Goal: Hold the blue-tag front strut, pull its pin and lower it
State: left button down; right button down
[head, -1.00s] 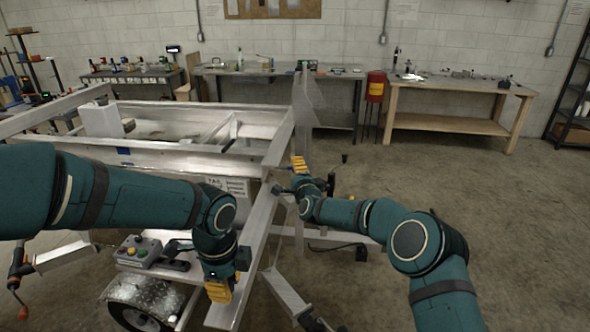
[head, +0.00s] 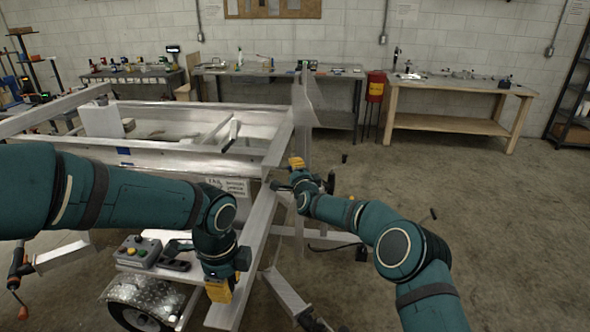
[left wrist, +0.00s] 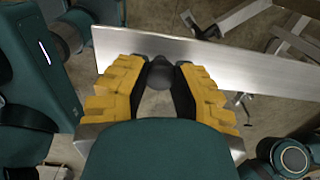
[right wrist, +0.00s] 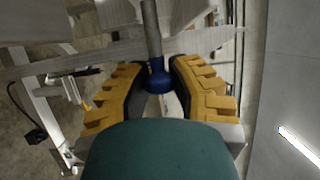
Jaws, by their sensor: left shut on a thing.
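My left gripper (head: 219,290) is low beside the trailer's aluminium beam (head: 258,228). In the left wrist view its yellow fingers (left wrist: 160,68) are shut on a dark rounded knob (left wrist: 159,77), with a flat aluminium bar (left wrist: 235,68) just beyond. My right gripper (head: 296,163) is at the trailer's front corner. In the right wrist view its fingers (right wrist: 159,65) stand close on both sides of a blue collar (right wrist: 159,80) on a grey rod (right wrist: 151,30). Whether they grip it is unclear. I cannot tell strut from pin for certain.
The trailer frame (head: 190,155) fills the left, with a button box (head: 137,251) and a wheel fender (head: 150,293) below. A wooden bench (head: 450,123) and red bin (head: 375,86) stand behind.

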jog(key=shift+d, duration=1.75)
jog(key=c, duration=0.7)
grip_release()
jog(key=shift+d, duration=0.2)
jog(key=shift+c, duration=0.2)
jog(key=shift+s+a, duration=0.1)
jog(key=v, duration=1.2)
